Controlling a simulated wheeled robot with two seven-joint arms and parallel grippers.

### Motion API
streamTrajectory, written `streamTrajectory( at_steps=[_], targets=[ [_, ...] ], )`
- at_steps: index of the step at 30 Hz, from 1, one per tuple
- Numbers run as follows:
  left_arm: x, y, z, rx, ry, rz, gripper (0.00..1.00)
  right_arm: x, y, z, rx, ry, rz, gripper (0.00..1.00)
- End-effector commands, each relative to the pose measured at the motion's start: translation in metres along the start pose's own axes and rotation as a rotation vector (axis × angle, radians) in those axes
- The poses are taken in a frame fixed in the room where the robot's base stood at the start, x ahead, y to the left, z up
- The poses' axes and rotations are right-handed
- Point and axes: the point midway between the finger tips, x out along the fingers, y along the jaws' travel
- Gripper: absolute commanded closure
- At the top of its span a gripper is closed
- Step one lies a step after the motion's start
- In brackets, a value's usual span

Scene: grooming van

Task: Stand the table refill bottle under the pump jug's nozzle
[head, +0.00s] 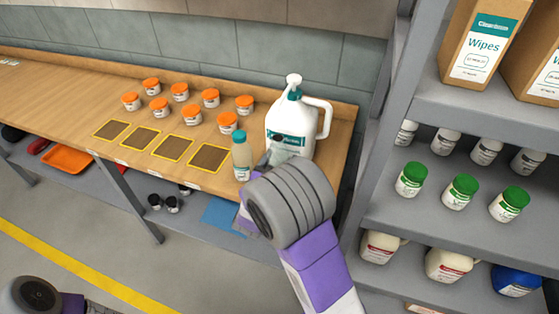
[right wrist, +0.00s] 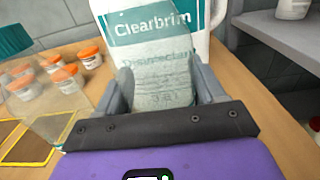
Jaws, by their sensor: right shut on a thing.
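The white pump jug (head: 307,122) with a teal label stands upright near the right end of the wooden table; its pump nozzle (head: 293,80) is on top. The table refill bottle (head: 241,157), clear with a teal cap, stands upright just left of the jug, apart from it.
Several orange-lidded jars (head: 191,113) stand on the table behind yellow-edged dark squares (head: 175,145). A grey shelf unit (head: 390,205) with green-lidded jars (head: 459,190) and jugs is close on the right. An orange tray (head: 67,159) lies on the lower shelf.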

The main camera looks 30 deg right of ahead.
Motion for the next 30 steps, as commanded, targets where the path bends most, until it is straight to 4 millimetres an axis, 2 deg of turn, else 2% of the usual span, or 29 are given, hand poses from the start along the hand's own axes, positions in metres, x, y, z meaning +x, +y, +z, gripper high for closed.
streamTrajectory(
  at_steps=[6,7,11,20,24,30],
  targets=[
    [0.005,-0.002,0.000,0.000,0.000,0.000,0.02,0.000,0.000,-0.008,-0.001,0.000,0.000,0.61],
    [0.004,-0.002,0.000,0.000,0.000,0.000,0.02,0.000,0.000,-0.007,-0.001,0.000,0.000,0.27],
    [0.004,-0.002,0.000,0.000,0.000,0.000,0.02,0.000,0.000,-0.006,-0.001,0.000,0.000,0.07],
    [0.003,-0.001,0.000,0.000,0.000,0.000,0.02,0.000,0.000,-0.005,0.000,0.000,0.000,0.06],
    [-0.004,0.002,0.000,0.000,0.000,0.000,0.02,0.000,0.000,0.006,0.001,-0.001,0.001,0.06],
    [-0.010,0.004,0.000,0.000,0.000,0.000,0.02,-0.042,0.002,0.005,-0.003,0.002,0.006,0.06]
  ],
)
